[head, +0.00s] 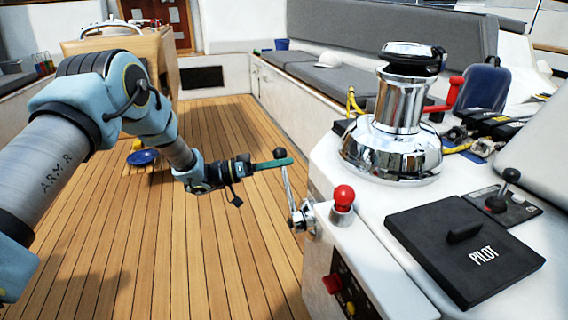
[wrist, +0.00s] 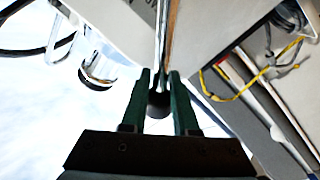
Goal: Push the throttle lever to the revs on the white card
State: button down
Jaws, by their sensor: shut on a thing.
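The throttle lever (head: 289,187) is a chrome arm with a black knob, mounted on the side of the white console and standing nearly upright. My gripper (head: 283,161) reaches it from the left, with its green fingers at the knob. In the wrist view my gripper (wrist: 160,82) is shut on the dark knob (wrist: 158,105), which sits between the two fingers; the chrome shaft runs up beyond it. I cannot make out a white card or its revs in either view.
A red-knobbed lever (head: 344,197) stands on the console close right of the throttle. Below is a button panel (head: 345,287). The teak deck (head: 215,250) is open at left.

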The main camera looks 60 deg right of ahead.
jog(key=shift+w+d+r, duration=0.25)
jog(key=shift+r, duration=0.2)
jog(key=c, duration=0.9)
grip_release()
jog(key=shift+o, duration=1.2)
jog(key=shift+f, duration=0.2)
jog(key=shift+s+a+f, duration=0.1)
jog(key=v, duration=1)
jog(key=shift+w+a, duration=0.3)
jog(key=shift+f, duration=0.1)
